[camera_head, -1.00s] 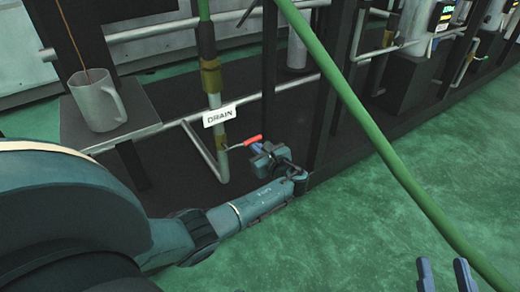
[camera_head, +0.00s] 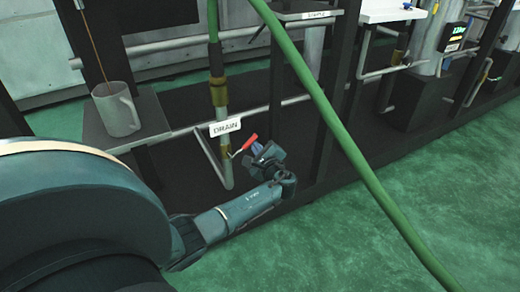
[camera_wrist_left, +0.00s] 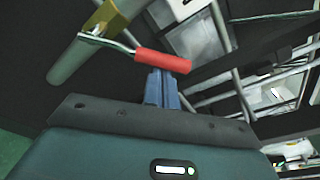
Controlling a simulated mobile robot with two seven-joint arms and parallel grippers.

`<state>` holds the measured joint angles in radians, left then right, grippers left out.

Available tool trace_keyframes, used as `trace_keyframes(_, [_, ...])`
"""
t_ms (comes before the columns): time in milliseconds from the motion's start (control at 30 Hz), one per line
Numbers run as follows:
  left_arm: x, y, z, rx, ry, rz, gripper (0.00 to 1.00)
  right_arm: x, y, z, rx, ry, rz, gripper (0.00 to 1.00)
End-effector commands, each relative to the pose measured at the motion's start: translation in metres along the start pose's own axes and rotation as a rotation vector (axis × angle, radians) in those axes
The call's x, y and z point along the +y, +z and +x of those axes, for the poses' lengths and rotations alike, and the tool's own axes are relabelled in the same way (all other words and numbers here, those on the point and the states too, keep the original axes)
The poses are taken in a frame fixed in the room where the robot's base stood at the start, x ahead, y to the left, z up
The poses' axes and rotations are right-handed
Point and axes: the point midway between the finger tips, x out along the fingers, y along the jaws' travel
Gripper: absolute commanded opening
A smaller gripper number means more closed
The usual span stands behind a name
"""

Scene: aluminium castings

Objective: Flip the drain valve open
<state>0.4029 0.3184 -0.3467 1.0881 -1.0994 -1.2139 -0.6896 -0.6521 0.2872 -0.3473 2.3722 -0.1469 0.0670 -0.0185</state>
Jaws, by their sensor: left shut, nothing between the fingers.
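The drain valve's lever has a red grip (camera_head: 249,142) on a thin metal arm, attached to a brass body on the grey vertical pipe below the white DRAIN sign (camera_head: 224,126). In the head view the lever slants up to the right from the pipe. My left gripper (camera_head: 257,148) is at the grip's right side. In the left wrist view its blue fingers (camera_wrist_left: 161,88) are shut together and empty, with their tips against or just behind the red grip (camera_wrist_left: 163,61). I cannot tell whether they touch. My right gripper is not in view.
A grey mug (camera_head: 117,110) stands on a small shelf (camera_head: 155,118) at the left, with a thin brown line coming down into it. A green hose (camera_head: 345,140) crosses in front of the dark frame. Green floor (camera_head: 350,245) is open at the lower right.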

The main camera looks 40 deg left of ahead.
Motion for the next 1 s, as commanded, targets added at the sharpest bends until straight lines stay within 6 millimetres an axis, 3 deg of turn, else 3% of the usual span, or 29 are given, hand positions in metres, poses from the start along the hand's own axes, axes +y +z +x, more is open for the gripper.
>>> trace_keyframes(600, [0.005, 0.046, -0.006, -0.003, -0.079, -0.569, 0.0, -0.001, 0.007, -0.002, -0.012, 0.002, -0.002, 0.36])
trace_keyframes(1000, [0.013, 0.064, -0.009, -0.002, -0.113, -0.81, 0.0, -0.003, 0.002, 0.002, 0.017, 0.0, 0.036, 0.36])
